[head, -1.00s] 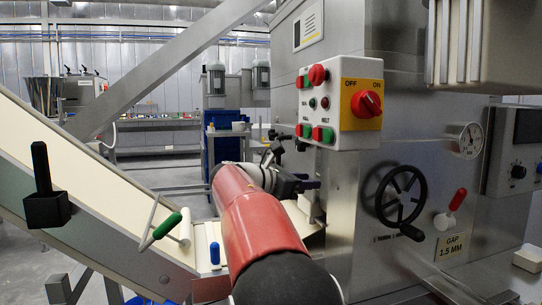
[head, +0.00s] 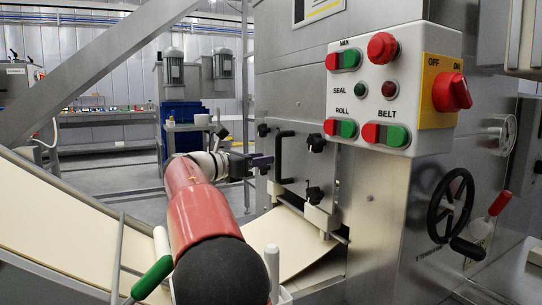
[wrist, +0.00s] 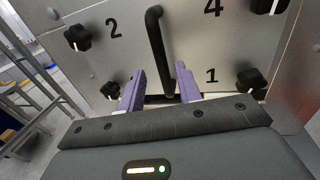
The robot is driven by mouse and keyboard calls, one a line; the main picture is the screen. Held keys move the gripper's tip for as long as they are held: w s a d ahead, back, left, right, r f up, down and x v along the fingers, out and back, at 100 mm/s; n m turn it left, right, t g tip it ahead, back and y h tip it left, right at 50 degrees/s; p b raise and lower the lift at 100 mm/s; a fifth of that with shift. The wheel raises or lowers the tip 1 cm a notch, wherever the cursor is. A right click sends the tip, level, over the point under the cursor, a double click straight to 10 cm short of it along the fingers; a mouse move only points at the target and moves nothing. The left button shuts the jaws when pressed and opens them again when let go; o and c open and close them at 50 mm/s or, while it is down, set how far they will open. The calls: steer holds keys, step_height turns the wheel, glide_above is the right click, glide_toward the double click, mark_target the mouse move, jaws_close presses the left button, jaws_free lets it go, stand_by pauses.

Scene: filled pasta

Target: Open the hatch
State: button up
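The hatch (head: 298,168) is a flat metal panel on the side of the machine, and it looks closed. It carries a black upright bar handle (head: 280,157), also seen in the wrist view (wrist: 156,42). Black knobs (head: 316,143) sit around its corners; the wrist view shows knobs (wrist: 77,38) beside the numbers 1, 2 and 4. My gripper (head: 262,162) is just left of the handle. In the wrist view my gripper's purple fingers (wrist: 160,90) are apart, with the handle's lower end between them. Whether either finger touches the handle, I cannot tell.
A control box (head: 392,88) with red and green buttons juts out right of the hatch. A black handwheel (head: 450,206) is lower right. A cream conveyor belt (head: 70,225) slopes along the left, and a pale sheet (head: 290,243) lies below the hatch.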

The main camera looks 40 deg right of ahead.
mark_target(278, 176)
steer(key=d, duration=0.4)
steer(key=s+d, duration=0.1)
steer(key=d, duration=0.1)
steer(key=shift+d, duration=0.25)
jaws_close()
